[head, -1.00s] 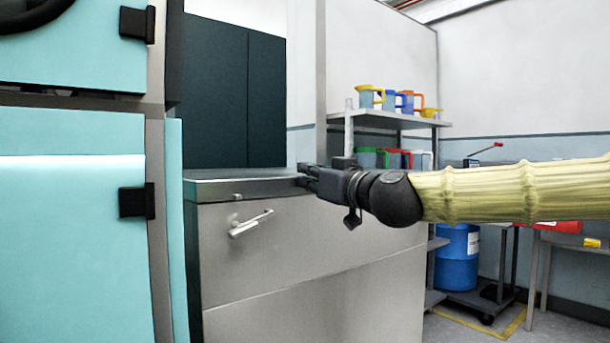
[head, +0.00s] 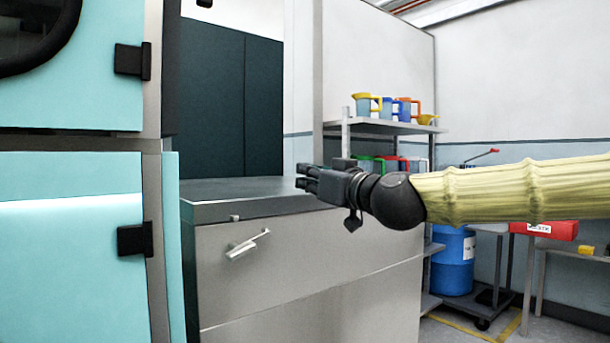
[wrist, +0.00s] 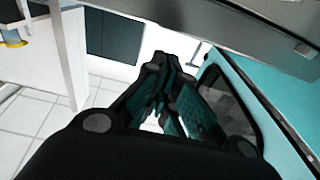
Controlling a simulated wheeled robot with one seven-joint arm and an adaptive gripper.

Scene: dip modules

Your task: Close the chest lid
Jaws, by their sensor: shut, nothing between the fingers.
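The chest (head: 310,255) is a grey metal box in the middle of the head view. Its lid (head: 235,195) is a dark grey flat top that appears to lie down level on the box. A small latch tab (head: 235,217) shows at the lid's front edge, above a light handle (head: 247,244) on the front wall. My gripper (head: 304,178) is shut and empty, over or beside the lid's right part; I cannot tell whether it touches. In the wrist view my gripper (wrist: 162,92) points away with its fingers together, and a grey edge (wrist: 240,35) with a tab passes above it.
A teal machine (head: 70,240) stands close on the left of the chest. A shelf (head: 385,126) with several coloured jugs stands behind on the right. A blue drum (head: 453,262) and a table with a red box (head: 543,230) are farther right.

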